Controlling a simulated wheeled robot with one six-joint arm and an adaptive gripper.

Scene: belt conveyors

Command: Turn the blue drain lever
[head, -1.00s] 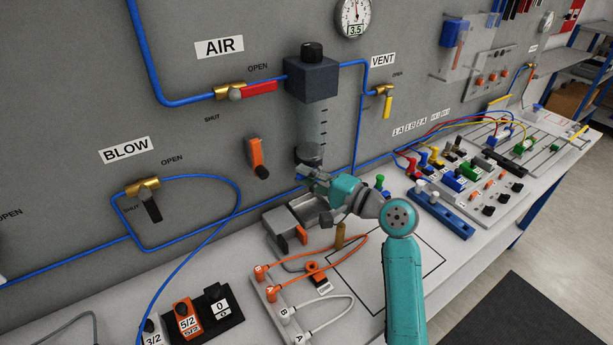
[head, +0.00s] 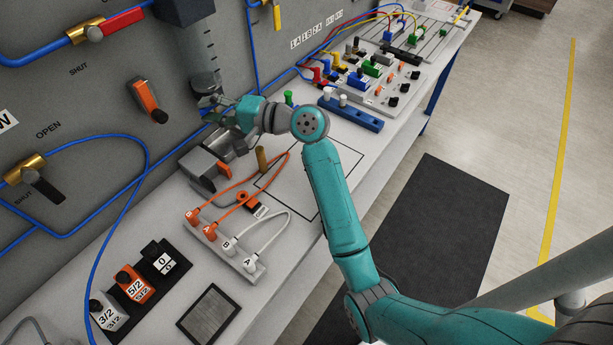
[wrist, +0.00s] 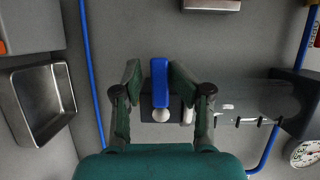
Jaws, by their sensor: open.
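The blue drain lever (wrist: 159,78) shows in the wrist view, standing between the two fingers of my gripper (wrist: 157,84). My gripper is open, with one finger on each side of the lever; a small gap shows at each side. Behind the lever are a round pale knob (wrist: 161,115) and a dark block at the end of the clear bowl (wrist: 255,100). In the head view my gripper (head: 222,113) is just below the bowl (head: 203,73), close to the panel. The lever cannot be made out there.
A metal tray (wrist: 39,122) lies to the left in the wrist view. An orange-handled switch (head: 145,98) is on the panel left of my gripper. Blue tubes (wrist: 88,70) run along the panel. Orange cables (head: 240,187) lie on the bench below my arm.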

